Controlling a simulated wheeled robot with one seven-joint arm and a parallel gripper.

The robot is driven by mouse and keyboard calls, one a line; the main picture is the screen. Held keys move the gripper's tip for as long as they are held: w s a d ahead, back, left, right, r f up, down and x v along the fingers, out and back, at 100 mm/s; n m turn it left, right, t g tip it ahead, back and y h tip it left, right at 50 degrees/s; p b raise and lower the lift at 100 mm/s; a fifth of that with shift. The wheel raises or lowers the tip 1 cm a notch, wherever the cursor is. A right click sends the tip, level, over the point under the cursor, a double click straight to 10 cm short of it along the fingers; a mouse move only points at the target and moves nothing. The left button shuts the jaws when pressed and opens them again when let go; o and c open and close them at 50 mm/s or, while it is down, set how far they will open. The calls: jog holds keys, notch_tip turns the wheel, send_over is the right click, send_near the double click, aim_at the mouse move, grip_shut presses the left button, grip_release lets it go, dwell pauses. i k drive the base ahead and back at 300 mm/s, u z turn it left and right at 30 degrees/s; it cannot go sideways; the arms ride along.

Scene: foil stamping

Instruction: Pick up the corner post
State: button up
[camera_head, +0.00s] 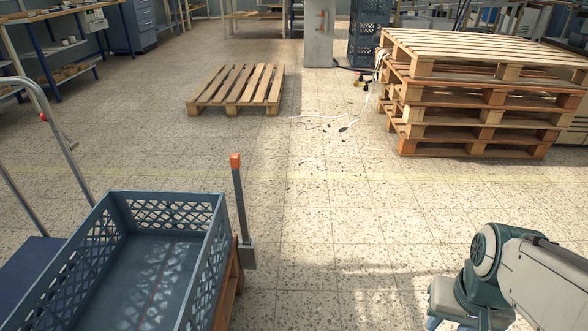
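The corner post (239,205) is a slim dark grey upright with an orange cap. It stands just right of the blue-grey crate, near the crate's far right corner, with a wider grey foot at its lower end. Its lower end is beside a wooden edge under the crate; I cannot tell how it is fixed there. My arm shows at the lower right, well apart from the post. My gripper's fingers are not visible in this view.
The open lattice-sided crate (216,235) fills the lower left, beside a cart with a metal handle (58,133). A single pallet (236,86) lies further back. A tall pallet stack (481,73) stands at upper right. Loose cables (325,124) lie on the floor. The central floor is otherwise open.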

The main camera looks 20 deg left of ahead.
aim_at(234, 158)
jog(key=u, duration=0.5)
jog(key=i, duration=0.85)
jog(key=u, duration=1.05)
jog(key=i, duration=0.25)
jog(key=u, duration=0.2)
